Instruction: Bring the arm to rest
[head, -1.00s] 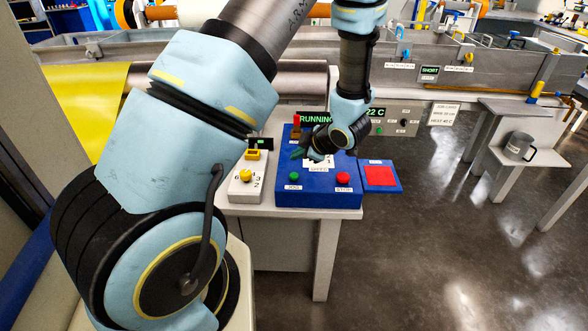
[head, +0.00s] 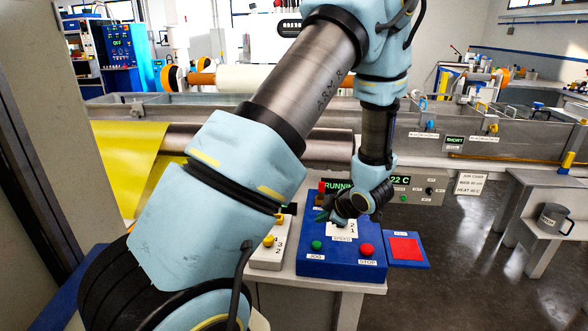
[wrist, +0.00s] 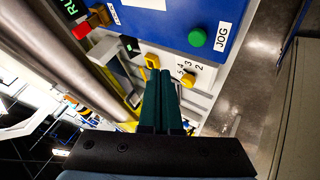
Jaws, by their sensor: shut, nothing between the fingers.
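My gripper (head: 322,215) is at the end of my arm, in front of the blue control box (head: 343,264) in the head view. Its dark green fingers lie together with nothing between them; they show larger in the wrist view (wrist: 170,88). The box carries a green JOG button (head: 316,245), a red STOP button (head: 366,250) and a red lever (head: 321,187). A white box with a yellow knob (head: 268,240) stands left of it.
A blue plate with a red square (head: 405,249) lies right of the control box. Behind are a RUNNING and 22 C display panel (head: 425,190), a metal roller and a long grey bath (head: 420,140). A grey mug (head: 553,219) stands on a side shelf at right. Open floor lies between.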

